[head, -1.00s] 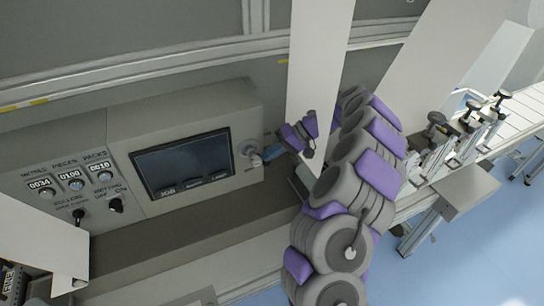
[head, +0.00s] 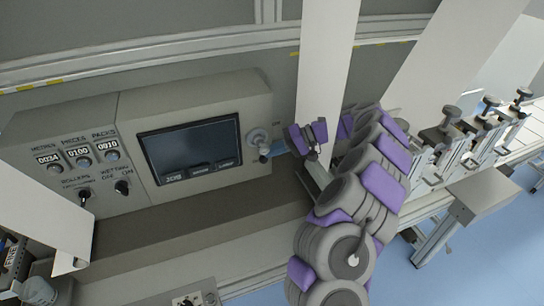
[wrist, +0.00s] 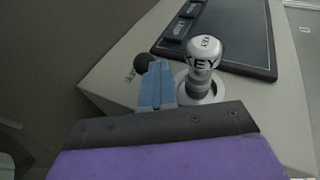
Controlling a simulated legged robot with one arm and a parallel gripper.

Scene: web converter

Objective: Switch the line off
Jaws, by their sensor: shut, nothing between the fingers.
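The control panel (head: 125,108) has a dark screen (head: 190,150) with a silver switch (head: 257,137) at its right. In the wrist view this switch has a round pale knob (wrist: 205,50) marked KEY on a metal collar. My gripper's blue fingertips (head: 271,151) are beside the switch, at its lower right in the head view. In the wrist view the fingers (wrist: 157,85) are together, with nothing between them, just left of the knob. A black ball-shaped knob (wrist: 147,63) shows behind the fingertips. I cannot tell whether the fingers touch either knob.
Counters (head: 80,152) and black rotary knobs for rollers (head: 84,194) and wetting (head: 122,187) are at the panel's left. A white web (head: 326,60) hangs down by my arm. Black-knobbed clamps (head: 446,130) stand at right. A ledge (head: 200,222) runs below the panel.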

